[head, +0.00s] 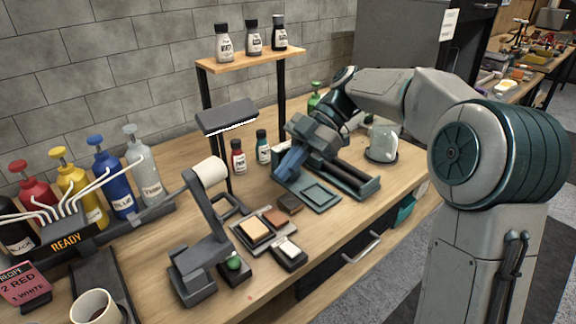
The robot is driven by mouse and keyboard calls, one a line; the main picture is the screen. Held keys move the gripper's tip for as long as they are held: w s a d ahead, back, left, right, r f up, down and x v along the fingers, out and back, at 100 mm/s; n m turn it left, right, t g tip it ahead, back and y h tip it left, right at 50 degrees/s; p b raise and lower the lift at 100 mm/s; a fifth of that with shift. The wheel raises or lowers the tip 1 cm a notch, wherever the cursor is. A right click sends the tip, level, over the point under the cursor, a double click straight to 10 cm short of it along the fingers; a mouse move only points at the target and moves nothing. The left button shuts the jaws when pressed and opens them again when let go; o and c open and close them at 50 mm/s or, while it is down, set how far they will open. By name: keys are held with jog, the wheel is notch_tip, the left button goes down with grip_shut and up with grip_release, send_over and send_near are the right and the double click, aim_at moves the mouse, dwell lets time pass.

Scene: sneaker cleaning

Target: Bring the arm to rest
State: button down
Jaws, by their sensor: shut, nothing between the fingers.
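My arm reaches in from the right over the wooden workbench (215,292) and bends down at the wrist. My gripper (287,172) points down at the back middle of the bench, above or beside a dark teal stand (320,196). Its fingers look shut with nothing seen between them. I cannot tell whether the fingertips touch the stand. The wrist and gripper hide part of what lies behind them. No sneaker shows clearly in this view.
A wooden shelf (262,60) with several small bottles stands behind. A grey upright device with a white roller (211,170) stands front middle, near small pads (255,232). Pump bottles (75,187) line the left; a white mug (93,306) is front left.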

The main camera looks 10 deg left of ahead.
jog(key=s+d+f+m+t+h+p, duration=0.1)
jog(key=s+d+m+t+h+p, duration=0.3)
jog(key=m, duration=0.9)
jog(key=s+d+f+m+t+h+p, duration=0.1)
jog(key=s+d+m+t+h+p, duration=0.2)
jog(key=s+d+m, duration=0.8)
jog(key=d+m+t+p, duration=0.2)
jog(key=d+m+t, duration=0.1)
jog(key=shift+s+f+h+p, duration=0.2)
jog(key=shift+h+p, duration=0.15)
jog(key=shift+h, duration=0.05)
jog(key=shift+d, duration=0.1)
